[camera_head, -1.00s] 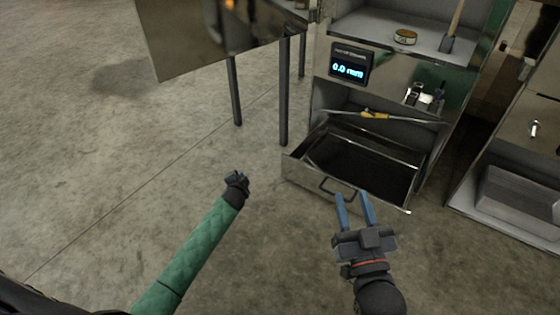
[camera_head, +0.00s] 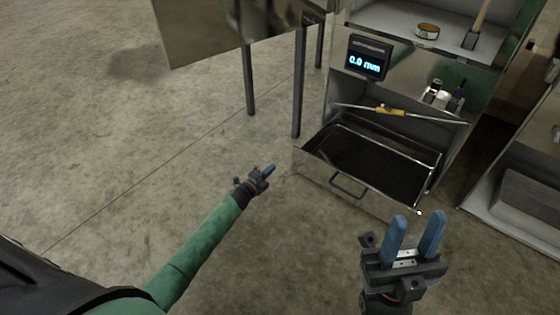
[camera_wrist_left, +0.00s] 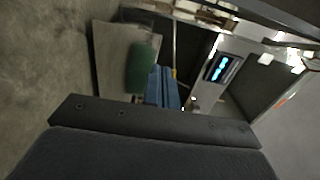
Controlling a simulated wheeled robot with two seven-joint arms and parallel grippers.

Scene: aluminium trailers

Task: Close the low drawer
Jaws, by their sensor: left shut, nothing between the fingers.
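The low drawer (camera_head: 315,177) is pulled out at the bottom of the metal cabinet. It looks empty, and a dark bar handle (camera_head: 347,187) is on its front. My left gripper (camera_head: 270,170) is left of the drawer front, apart from it, with its blue fingers together and empty. The left fingers also show in the left wrist view (camera_wrist_left: 162,88). My right gripper (camera_head: 415,238) is in front of the drawer's right end, below it in the picture, with its two blue fingers apart and nothing between them.
A display reading 0.0 mm (camera_head: 369,60) is on the cabinet above the drawer. A yellow-handled rod (camera_head: 391,111) lies across the opening over the drawer. A round tin (camera_head: 428,31) stands on the upper shelf. Table legs (camera_head: 299,85) stand left of the cabinet. Floor at left is clear.

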